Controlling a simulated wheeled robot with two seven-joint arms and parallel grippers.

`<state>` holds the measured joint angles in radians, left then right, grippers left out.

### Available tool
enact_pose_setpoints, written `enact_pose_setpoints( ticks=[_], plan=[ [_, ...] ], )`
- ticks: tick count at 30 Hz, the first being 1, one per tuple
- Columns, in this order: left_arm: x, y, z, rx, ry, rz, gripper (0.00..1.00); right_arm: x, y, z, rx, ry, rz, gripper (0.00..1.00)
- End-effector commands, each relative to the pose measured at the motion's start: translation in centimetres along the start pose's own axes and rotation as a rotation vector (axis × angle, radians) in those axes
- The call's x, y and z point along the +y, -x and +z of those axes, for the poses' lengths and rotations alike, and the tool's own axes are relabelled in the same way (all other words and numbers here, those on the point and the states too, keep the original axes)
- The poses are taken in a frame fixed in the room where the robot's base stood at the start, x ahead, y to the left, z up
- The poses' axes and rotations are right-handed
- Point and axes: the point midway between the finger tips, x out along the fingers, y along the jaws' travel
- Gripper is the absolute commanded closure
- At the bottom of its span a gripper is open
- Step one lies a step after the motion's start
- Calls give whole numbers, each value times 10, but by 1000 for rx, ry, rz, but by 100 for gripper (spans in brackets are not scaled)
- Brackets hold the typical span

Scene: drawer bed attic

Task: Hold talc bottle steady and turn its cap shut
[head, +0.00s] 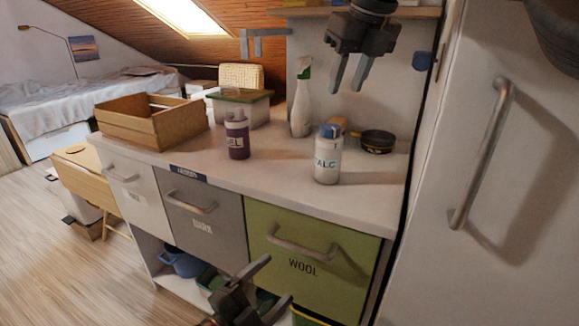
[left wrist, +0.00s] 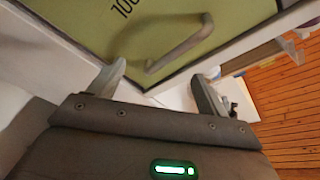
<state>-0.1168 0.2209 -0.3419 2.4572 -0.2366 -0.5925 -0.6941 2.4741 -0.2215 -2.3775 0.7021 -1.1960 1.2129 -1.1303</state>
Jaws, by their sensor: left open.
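The talc bottle (head: 327,163) is white, marked "TALC", and stands upright near the front right of the counter. Its blue cap (head: 329,132) sits on top; I cannot tell how tightly. My right gripper (head: 346,88) hangs above and behind the bottle in the head view, fingers down, apart and empty. My left gripper (head: 275,282) is low in front of the green drawer, below the counter edge, open and empty. In the left wrist view its open fingers (left wrist: 160,82) show before the drawer handle (left wrist: 180,45). The talc bottle is not visible in that view.
A spray bottle (head: 301,100), dark round tin (head: 377,141) and wooden item (head: 338,123) are behind. A wooden crate (head: 151,121) is at left. The green drawer's handle (head: 300,247) sticks out; a tall white door is at right.

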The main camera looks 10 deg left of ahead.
Motion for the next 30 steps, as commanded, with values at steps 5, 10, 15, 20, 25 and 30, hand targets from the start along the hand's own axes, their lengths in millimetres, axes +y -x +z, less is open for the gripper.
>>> enact_pose_setpoints(
  ticks=[5, 10, 15, 20, 25, 30],
  plan=[
    [-57, -35, -56, 218, -626, -144, 23, 0, 0, 0, 0, 0, 0, 64],
    [-94, -55, -100, 355, -1188, -300, 23, 0, 0, 0, 0, 0, 0, 64],
    [-113, -81, -109, 419, -1616, -339, 23, 0, 0, 0, 0, 0, 0, 64],
    [-132, -109, -82, 406, -1870, -248, 23, 0, 0, 0, 0, 0, 0, 64],
    [-157, -127, -52, 355, -2028, -150, 23, 0, 0, 0, 0, 0, 0, 64],
    [-173, -134, -36, 319, -2100, -99, 23, 0, 0, 0, 0, 0, 0, 64]
  ],
)
